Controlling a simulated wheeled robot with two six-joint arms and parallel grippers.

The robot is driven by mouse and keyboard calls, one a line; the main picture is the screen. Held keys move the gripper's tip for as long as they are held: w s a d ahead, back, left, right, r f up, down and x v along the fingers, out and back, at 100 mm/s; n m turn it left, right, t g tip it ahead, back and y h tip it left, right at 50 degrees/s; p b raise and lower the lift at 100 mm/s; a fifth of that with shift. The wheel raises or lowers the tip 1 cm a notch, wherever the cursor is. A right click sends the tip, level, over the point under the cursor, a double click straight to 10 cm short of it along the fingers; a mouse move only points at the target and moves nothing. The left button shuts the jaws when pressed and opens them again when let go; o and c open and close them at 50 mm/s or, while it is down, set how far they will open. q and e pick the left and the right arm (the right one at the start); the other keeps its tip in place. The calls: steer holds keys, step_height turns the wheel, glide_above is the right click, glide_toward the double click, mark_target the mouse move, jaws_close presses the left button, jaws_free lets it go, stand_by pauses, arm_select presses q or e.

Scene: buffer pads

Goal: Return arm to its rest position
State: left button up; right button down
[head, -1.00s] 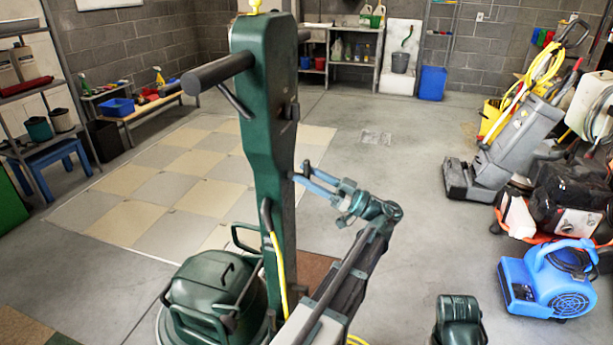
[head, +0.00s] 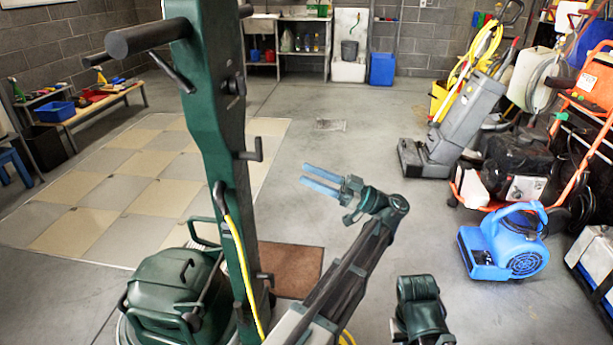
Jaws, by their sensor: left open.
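My left gripper (head: 306,175) is open and empty, its two blue fingers pointing left over the open floor. It is to the right of the green floor machine's upright column (head: 212,110) in the head view, with a clear gap in the picture between fingertips and column. The machine's rounded green body (head: 170,285) is at the lower left. A yellow cord (head: 240,265) runs down the column, and small hooks stick out from its right side. A dark green part of my other arm shows at the bottom right, but my right gripper is not visible.
A brown mat (head: 292,268) lies behind the column. A blue blower (head: 505,245) and a grey floor scrubber (head: 455,125) stand at right. A checkered floor area (head: 100,195) and a low bench (head: 105,105) are at left. The middle floor is clear.

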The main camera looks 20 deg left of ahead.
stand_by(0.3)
arm_select(q)
steer(key=s+a+f+m+t+h, duration=0.25)
steer(key=a+f+m, duration=0.2)
steer(key=f, duration=0.25)
steer(key=s+a+f+m+t+h, duration=0.1)
steer(key=s+a+f+m+h, duration=0.15)
steer(key=f+m+h, duration=0.35)
steer(key=s+d+f+m+t+h, duration=0.1)
steer(key=s+f+m+h, duration=0.1)
steer(key=f, duration=0.4)
steer(key=s+d+f+m+h, duration=0.1)
steer(key=s+f+m+h, duration=0.15)
steer(key=f, duration=0.25)
steer(key=s+d+f+m+h, duration=0.2)
steer(key=s+d+m+h, duration=0.1)
steer(key=d, duration=0.4)
steer(key=s+d+f+m+h, duration=0.2)
steer(key=s+d+m, duration=0.15)
steer(key=d, duration=0.45)
steer(key=s+d+f+m+h, duration=0.2)
steer(key=d+m+h, duration=0.1)
steer(key=d, duration=0.4)
step_height(320, 180, up, 38)
steer(key=p, duration=3.7)
steer(key=shift+s+d+f+t+p, duration=0.2)
steer(key=shift+d+t+p, duration=0.15)
steer(key=shift+d+p, duration=0.05)
